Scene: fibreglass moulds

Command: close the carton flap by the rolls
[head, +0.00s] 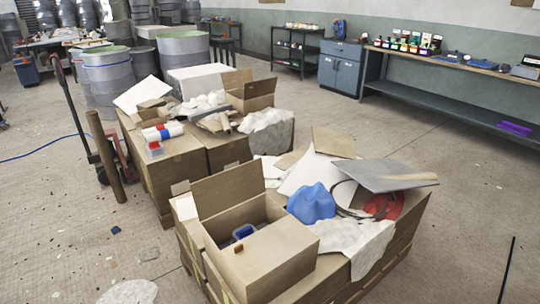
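An open cardboard carton (262,262) stands on the near end of the stacked boxes. A blue item (243,231) shows inside. A second open carton (258,103) stands farther back with a raised flap (236,79). White rolls with red and blue marks (163,131) lie on the left stack, left of the second carton. Neither of my grippers is in view.
A blue cloth-like heap (312,203), a grey sheet (385,174) and white cloth (352,245) lie right of the near carton. A brown post (105,158) and a pallet truck (88,120) stand at left. Floor at right is mostly clear.

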